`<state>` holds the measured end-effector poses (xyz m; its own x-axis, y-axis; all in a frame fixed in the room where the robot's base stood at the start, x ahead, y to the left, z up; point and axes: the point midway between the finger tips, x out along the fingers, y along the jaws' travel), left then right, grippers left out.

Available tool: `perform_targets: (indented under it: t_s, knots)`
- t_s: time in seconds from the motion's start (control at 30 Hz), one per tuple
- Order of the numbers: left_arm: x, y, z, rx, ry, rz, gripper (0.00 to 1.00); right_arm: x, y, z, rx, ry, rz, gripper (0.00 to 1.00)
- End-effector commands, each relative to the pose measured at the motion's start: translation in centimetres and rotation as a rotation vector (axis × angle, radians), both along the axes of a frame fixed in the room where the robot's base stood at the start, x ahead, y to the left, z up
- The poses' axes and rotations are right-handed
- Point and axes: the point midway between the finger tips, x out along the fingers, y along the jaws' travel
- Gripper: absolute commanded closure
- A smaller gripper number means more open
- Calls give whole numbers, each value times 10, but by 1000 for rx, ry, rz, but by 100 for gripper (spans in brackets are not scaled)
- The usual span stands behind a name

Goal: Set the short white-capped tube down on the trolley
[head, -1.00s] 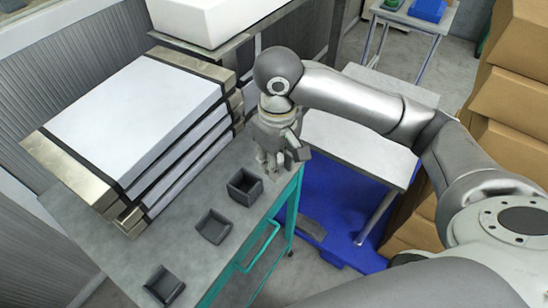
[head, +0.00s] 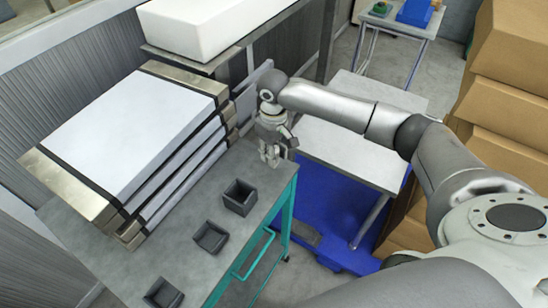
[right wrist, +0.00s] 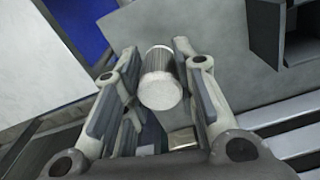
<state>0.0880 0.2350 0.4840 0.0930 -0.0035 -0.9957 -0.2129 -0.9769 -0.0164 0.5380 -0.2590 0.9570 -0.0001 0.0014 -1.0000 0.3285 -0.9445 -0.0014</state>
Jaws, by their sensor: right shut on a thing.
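The short white-capped tube (right wrist: 163,62) is between the fingers of my right gripper (right wrist: 156,58) in the right wrist view, its pale cap facing the camera and its ribbed grey body beyond. In the head view my right gripper (head: 270,157) points down over the far right corner of the trolley (head: 185,232), a grey top on a teal frame. There the tube cannot be told apart from the fingers. The trolley's grey top also shows in the right wrist view (right wrist: 222,55). I cannot tell whether the tube touches it. My left gripper is not in view.
Several small dark bins stand on the trolley, the nearest (head: 240,197) just in front of the gripper. A stack of flat white-and-metal cases (head: 130,135) fills its left side. A pale table (head: 345,150) and a blue item (head: 330,225) lie right; cardboard boxes (head: 510,100) rise beyond.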

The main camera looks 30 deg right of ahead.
Motion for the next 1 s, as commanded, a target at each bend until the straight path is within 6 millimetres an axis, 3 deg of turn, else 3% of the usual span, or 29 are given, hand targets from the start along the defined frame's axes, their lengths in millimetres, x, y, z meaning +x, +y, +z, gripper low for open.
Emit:
perform_targets:
  t_s: [0.3, 0.67, 0.7, 0.87, 1.0]
  knots:
    - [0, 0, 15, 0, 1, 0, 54, 3, -3, -33, -2, 0, 0, 98]
    - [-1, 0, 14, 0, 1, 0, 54, 3, -3, -38, -1, 1, 0, 98]
    - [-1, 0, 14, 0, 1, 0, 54, 3, -3, -39, -1, 1, 0, 72]
    - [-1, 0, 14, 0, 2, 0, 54, 3, -3, -39, -2, 0, 0, 52]
    - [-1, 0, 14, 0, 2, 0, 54, 3, -3, -39, -2, 0, 0, 52]
